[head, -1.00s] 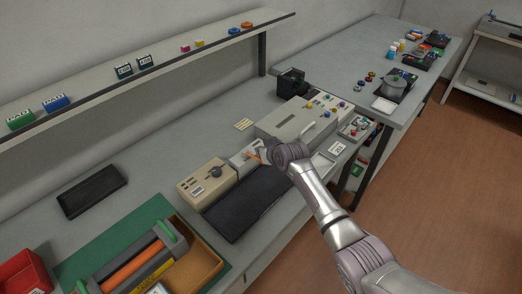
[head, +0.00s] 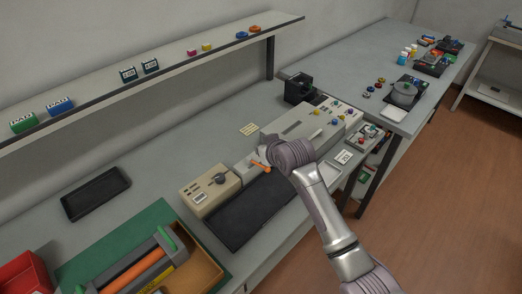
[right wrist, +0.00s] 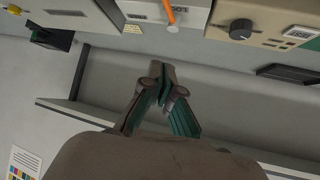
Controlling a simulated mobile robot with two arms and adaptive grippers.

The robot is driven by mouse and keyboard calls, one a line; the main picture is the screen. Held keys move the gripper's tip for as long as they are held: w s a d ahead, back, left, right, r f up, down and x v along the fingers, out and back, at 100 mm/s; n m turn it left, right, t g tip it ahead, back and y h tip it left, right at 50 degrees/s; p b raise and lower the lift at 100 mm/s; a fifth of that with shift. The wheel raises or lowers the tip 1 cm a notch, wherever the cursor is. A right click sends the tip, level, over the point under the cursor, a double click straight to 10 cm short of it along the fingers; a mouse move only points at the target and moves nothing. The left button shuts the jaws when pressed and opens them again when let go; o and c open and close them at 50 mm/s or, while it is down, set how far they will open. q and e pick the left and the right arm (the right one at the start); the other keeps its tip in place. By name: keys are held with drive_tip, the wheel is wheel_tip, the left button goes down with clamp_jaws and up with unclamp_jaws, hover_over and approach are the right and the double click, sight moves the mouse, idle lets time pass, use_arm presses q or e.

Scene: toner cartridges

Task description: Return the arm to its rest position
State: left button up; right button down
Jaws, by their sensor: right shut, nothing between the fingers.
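My right arm (head: 322,208) reaches in from the lower right of the head view, over the bench. Its wrist hides most of the right gripper there. In the right wrist view the right gripper (right wrist: 163,72) has its fingers together, with nothing between them. It is apart from the orange lever (right wrist: 171,20) on a pale device. The orange lever also shows in the head view (head: 262,168), just left of my wrist. My left gripper is not in view.
A beige box with a dark knob (head: 210,190), a black mat (head: 245,210) and a large grey device (head: 300,125) surround the arm. A shelf (head: 170,75) runs above the bench. The green mat (head: 90,257) bears a toner cartridge. Open floor lies right.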

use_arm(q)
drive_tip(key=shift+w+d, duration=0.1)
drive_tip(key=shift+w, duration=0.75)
